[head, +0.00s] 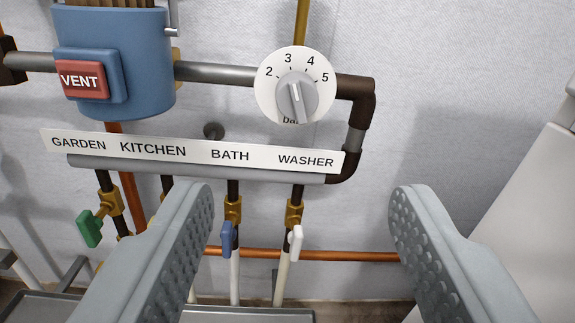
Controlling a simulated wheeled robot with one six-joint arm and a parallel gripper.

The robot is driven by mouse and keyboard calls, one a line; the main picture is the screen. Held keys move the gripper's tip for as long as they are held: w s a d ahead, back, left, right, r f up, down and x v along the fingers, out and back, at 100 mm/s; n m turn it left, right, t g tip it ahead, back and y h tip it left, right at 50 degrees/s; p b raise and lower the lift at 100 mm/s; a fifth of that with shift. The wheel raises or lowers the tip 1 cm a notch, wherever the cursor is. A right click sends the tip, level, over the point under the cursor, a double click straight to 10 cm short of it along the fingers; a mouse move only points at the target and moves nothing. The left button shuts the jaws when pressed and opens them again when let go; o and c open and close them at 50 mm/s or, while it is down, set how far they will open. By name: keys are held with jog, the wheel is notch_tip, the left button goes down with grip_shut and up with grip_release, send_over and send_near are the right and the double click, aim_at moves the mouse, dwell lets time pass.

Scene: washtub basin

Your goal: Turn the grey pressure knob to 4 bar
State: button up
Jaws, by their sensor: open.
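The grey pressure knob (297,98) sits on a round white dial (266,100) marked 2, 3, 4 and 5 along its top, with "bar" partly covered at the bottom. Its raised ridge stands nearly upright, the upper end leaning slightly left, toward the 3 side. A pale line runs along the ridge; I cannot tell for certain which end is the pointer. My gripper (302,205) is open and empty. Its two fingers are wide apart, below the knob in the picture, and do not touch it.
A label strip (200,150) reads GARDEN, KITCHEN, BATH, WASHER below the dial. Green (89,228), blue (227,239) and white (296,243) valve handles hang beneath. A blue unit (145,65) with a red VENT button (80,80) is left. A white panel (530,200) stands right.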

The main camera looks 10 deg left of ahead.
jog(key=f, duration=0.1)
send_near(297, 105)
jog(key=w, duration=0.3)
jog(key=w+a, duration=0.1)
jog(key=w, duration=0.2)
jog(key=w+a, duration=0.1)
jog(key=w, duration=0.3)
jog(key=shift+f, duration=0.1)
jog(key=c, duration=1)
